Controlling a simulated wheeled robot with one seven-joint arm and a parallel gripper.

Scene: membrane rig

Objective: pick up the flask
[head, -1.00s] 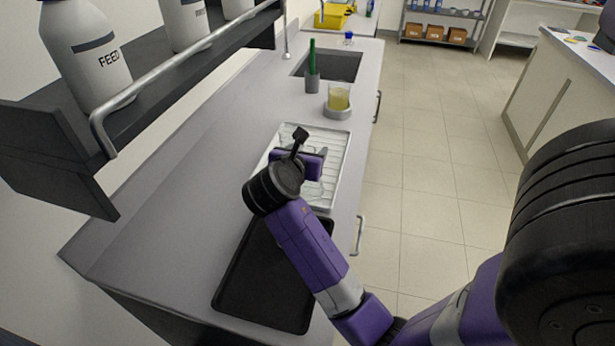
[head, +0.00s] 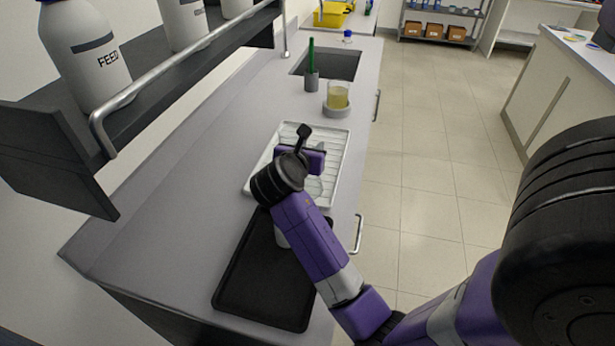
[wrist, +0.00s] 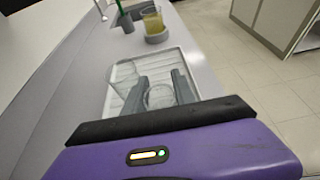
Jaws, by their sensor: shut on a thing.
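The flask (wrist: 160,96) is clear glass and shows in the wrist view between my two dark fingers, with its round rim facing up. My gripper (wrist: 158,84) is shut on it near the top. In the head view my gripper (head: 316,166) is over the white ribbed tray (head: 338,150), and the arm hides most of the flask. I cannot tell whether its base touches the tray. Another clear glass vessel (wrist: 124,78) is just left of my fingers in the wrist view.
A beaker of yellow liquid (head: 338,95) stands on a grey round base beyond the tray, beside a grey holder (head: 311,82) with a green brush. A sink (head: 340,63) lies behind. A black tray (head: 250,285) is nearer. Bottles (head: 95,60) stand on the left shelf.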

